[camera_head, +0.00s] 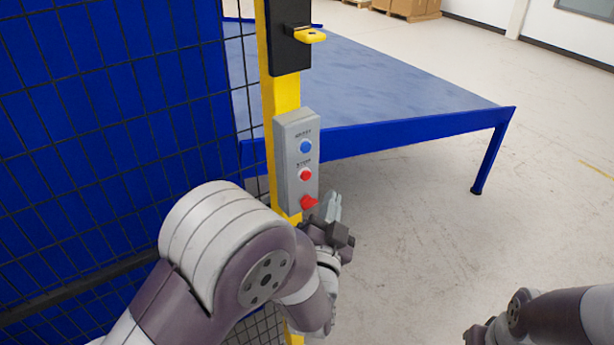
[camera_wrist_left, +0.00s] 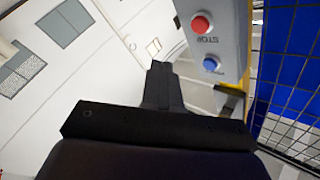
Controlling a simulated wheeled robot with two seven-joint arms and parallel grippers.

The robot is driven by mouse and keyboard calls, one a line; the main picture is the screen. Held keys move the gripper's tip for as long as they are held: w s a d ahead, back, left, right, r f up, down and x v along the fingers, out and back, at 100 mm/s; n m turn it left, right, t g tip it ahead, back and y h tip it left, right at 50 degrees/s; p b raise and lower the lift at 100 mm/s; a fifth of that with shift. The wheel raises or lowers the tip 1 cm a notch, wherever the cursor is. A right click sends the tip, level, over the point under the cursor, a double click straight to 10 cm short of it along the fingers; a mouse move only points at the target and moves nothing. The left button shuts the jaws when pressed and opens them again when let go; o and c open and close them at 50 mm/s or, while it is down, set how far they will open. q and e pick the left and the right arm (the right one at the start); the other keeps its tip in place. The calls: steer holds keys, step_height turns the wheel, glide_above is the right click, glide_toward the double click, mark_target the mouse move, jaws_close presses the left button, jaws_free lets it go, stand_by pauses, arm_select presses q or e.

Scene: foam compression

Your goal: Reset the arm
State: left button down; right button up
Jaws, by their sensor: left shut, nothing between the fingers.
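My left gripper (camera_head: 331,207) is shut and empty. It is just right of the lower end of the grey control box (camera_head: 290,160), close to the red switch (camera_head: 309,202); I cannot tell whether they touch. The box is on a yellow post and carries a blue button (camera_head: 305,146) and a red button (camera_head: 305,174). In the left wrist view the shut fingers (camera_wrist_left: 160,72) point up, with the box's red button (camera_wrist_left: 201,25) and blue button (camera_wrist_left: 211,64) to their right. Of my right arm (camera_head: 550,315), only links show at the lower right; its gripper is out of frame.
A black mesh fence (camera_head: 120,120) with blue behind it fills the left side. The yellow post (camera_head: 280,95) holds a black latch box (camera_head: 289,40) with a yellow handle. A blue table (camera_head: 390,95) stands behind. The floor on the right is clear.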

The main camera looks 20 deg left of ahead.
arm_select(q)
steer(key=s+d+f+n+g+h+b, duration=0.1)
steer(key=s+d+f+g+h, duration=0.15)
steer(key=f+g, duration=0.4)
steer(key=s+d+f+n+g+h, duration=0.1)
steer(key=s+f+g+h, duration=0.2)
steer(key=f, duration=0.6)
steer(key=s+a+f+n+g+y+b, duration=0.3)
steer(key=s+a+g+b, duration=0.2)
steer(key=s+a+g, duration=0.3)
steer(key=s+a, duration=0.1)
steer(key=s, duration=0.2)
steer(key=shift+a+n, duration=0.3)
steer(key=shift+n, duration=0.1)
steer(key=shift+g, duration=0.25)
